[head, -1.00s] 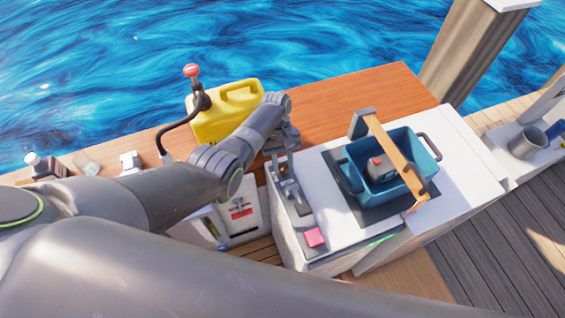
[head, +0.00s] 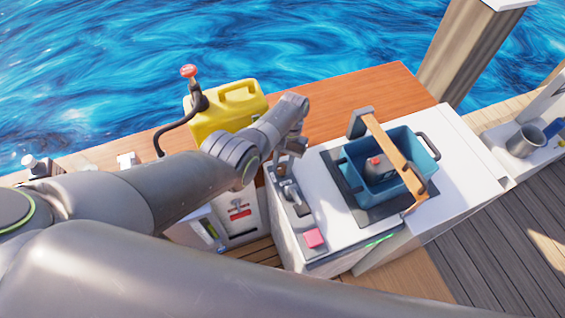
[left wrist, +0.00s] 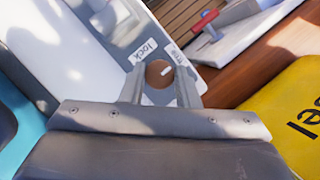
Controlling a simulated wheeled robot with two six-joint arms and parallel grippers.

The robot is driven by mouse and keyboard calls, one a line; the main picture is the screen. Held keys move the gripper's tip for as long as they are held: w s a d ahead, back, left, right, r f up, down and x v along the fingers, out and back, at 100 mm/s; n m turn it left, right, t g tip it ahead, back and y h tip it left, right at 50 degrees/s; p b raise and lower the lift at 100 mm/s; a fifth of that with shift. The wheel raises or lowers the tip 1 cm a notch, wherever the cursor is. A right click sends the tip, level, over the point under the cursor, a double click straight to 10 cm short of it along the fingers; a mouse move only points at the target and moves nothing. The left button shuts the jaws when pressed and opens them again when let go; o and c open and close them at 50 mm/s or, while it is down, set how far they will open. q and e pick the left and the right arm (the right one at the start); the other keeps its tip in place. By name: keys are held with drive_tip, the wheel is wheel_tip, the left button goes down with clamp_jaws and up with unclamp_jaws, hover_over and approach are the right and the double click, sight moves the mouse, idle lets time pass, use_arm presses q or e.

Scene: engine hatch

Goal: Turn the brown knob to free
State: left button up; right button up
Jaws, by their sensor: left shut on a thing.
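The brown knob (left wrist: 158,73) is a round disc with a short white mark on the white panel in the left wrist view. A "lock" label (left wrist: 143,50) sits at its upper left and a "free" label (left wrist: 176,54) at its upper right. The white mark lies right of the knob's centre. My left gripper (left wrist: 160,80) is shut on the knob, one finger on each side. In the head view my left gripper (head: 287,152) is at the far left corner of the white hatch top; the knob is hard to make out there. My right gripper is not in view.
A yellow jerrycan (head: 228,112) stands behind my left arm. A blue crate (head: 352,178) with a wooden bar (head: 392,150) across it sits on the white top (head: 462,160). A lever panel (head: 291,197) and pink button (head: 314,238) are in front of the gripper. Water lies behind.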

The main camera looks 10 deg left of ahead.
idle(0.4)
use_arm(q)
drive_tip(key=o, duration=1)
drive_tip(key=shift+c, duration=0.2)
drive_tip(key=b+v, duration=0.1)
drive_tip(key=v, duration=1.6)
drive_tip(key=shift+r, duration=0.3)
drive_tip(key=shift+f, duration=0.1)
